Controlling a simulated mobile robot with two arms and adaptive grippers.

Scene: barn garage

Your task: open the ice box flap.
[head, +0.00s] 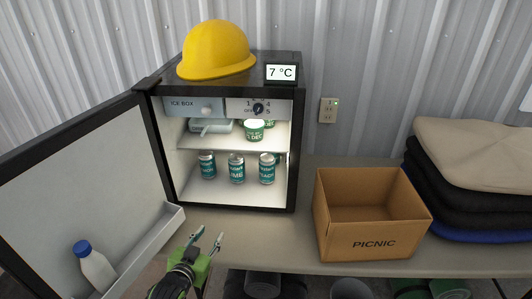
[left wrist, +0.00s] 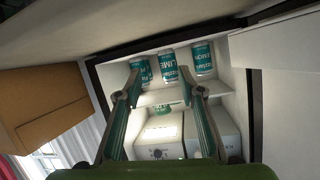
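The small fridge stands with its door (head: 85,190) swung wide open to the left. The ice box flap (head: 180,106), light grey-blue with "ICE BOX" lettering and a round knob (head: 206,108), is at the top left inside and looks shut. My left gripper (head: 208,238) is open and empty, low in front of the fridge, well below and apart from the flap. In the left wrist view its two fingers (left wrist: 160,95) are spread toward the interior, which appears upside down; the flap seems to be the pale panel at lower right, partly behind a finger. My right gripper is not in view.
A dial panel (head: 259,107) sits right of the flap. Below are a shelf with a tray (head: 211,127) and a green-white cup (head: 254,131), then several cans (head: 236,168). A bottle (head: 94,266) stands in the door rack. A PICNIC box (head: 374,243) is at right.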

